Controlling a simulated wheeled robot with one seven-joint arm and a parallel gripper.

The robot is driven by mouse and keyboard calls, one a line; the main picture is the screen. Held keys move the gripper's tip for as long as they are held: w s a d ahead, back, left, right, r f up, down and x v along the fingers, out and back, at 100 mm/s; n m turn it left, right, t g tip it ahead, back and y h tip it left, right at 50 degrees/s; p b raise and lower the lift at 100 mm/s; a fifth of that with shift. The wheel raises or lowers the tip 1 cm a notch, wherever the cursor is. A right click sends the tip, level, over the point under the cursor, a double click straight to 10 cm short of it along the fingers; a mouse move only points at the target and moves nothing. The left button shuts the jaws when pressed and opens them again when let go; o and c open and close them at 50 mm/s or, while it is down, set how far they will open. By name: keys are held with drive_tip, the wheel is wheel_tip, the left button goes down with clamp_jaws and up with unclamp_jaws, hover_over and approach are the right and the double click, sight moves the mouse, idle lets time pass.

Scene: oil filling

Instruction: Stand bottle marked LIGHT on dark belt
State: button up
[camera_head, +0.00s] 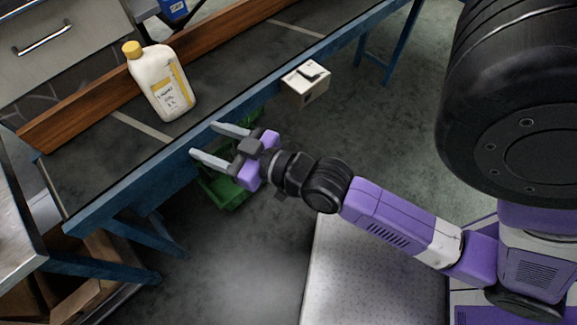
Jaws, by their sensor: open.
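A white bottle (161,83) with a yellow cap and a yellow-edged label stands upright on the dark belt (85,184). The label print is too small to read for certain. My gripper (204,140) is open and empty. In the picture it lies below and to the right of the bottle, over the blue front rail of the belt frame. It is apart from the bottle.
A blue rail (270,92) runs along the belt's near edge and a wooden board (215,40) along its far edge. A green crate (226,190) sits below, behind my gripper. A white box (306,88) is fixed by the rail. The belt is clear on both sides of the bottle.

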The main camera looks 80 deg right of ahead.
drive_tip(key=s+a+n+y, duration=0.1)
drive_tip(key=s+a+y, duration=0.1)
drive_tip(key=s+a, duration=0.3)
drive_tip(key=s+a+n+g+y, duration=0.1)
drive_tip(key=s+a, duration=0.4)
drive_tip(key=s, duration=0.7)
drive_tip(key=shift+s+r+n+y, duration=0.2)
drive_tip(key=shift+s+n+y, duration=0.2)
drive_tip(key=shift+y, duration=0.1)
